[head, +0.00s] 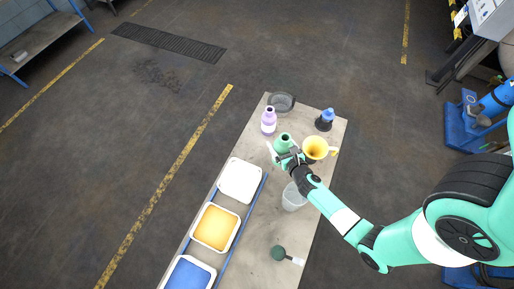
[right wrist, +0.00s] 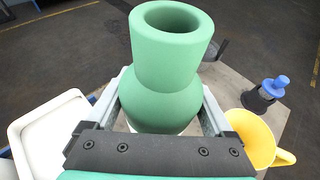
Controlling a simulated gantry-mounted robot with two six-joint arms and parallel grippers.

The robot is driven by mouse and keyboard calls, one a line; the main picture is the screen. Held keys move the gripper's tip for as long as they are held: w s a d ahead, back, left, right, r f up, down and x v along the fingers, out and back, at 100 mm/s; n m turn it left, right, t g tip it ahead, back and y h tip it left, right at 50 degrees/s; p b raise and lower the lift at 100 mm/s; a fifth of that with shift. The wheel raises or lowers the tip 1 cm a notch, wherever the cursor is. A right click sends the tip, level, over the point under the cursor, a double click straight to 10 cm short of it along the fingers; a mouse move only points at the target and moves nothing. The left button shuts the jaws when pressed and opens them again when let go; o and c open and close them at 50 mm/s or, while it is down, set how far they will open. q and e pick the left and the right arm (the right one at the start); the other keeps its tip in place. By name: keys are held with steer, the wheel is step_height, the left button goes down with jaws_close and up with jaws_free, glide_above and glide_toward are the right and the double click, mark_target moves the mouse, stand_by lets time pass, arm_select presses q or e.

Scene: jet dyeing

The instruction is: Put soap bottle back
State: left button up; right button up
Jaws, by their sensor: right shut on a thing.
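A green bottle (head: 283,141) with an open round mouth is between the fingers of my right gripper (head: 284,153), at the far part of the table. In the right wrist view the bottle (right wrist: 165,80) fills the middle, upright relative to the gripper, with a finger on each side; my right gripper (right wrist: 163,112) is shut on it. The bottle's base is hidden, so I cannot tell whether it touches the table. My left gripper is not in view.
The table (head: 262,235) holds a purple bottle (head: 268,123), a dark bowl (head: 281,101), a blue-capped dark bottle (head: 325,121), a yellow funnel (head: 315,148), a clear beaker (head: 293,198) and a dark green item (head: 279,253). White (head: 240,180), orange (head: 216,227) and blue (head: 187,275) trays line its left side.

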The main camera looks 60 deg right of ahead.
steer(key=w+d+f+b, duration=0.1)
steer(key=w+f+b, duration=0.3)
steer(key=w+d+f+b, duration=0.2)
steer(key=w+f+b, duration=0.2)
steer(key=w+d+f+b, duration=0.2)
steer(key=w+f+b, duration=0.2)
steer(key=f+b, duration=0.1)
steer(key=shift+w+d+f, duration=0.1)
steer(key=shift+w+d, duration=0.15)
steer(key=shift+w, duration=0.15)
steer(key=shift+r, duration=0.2)
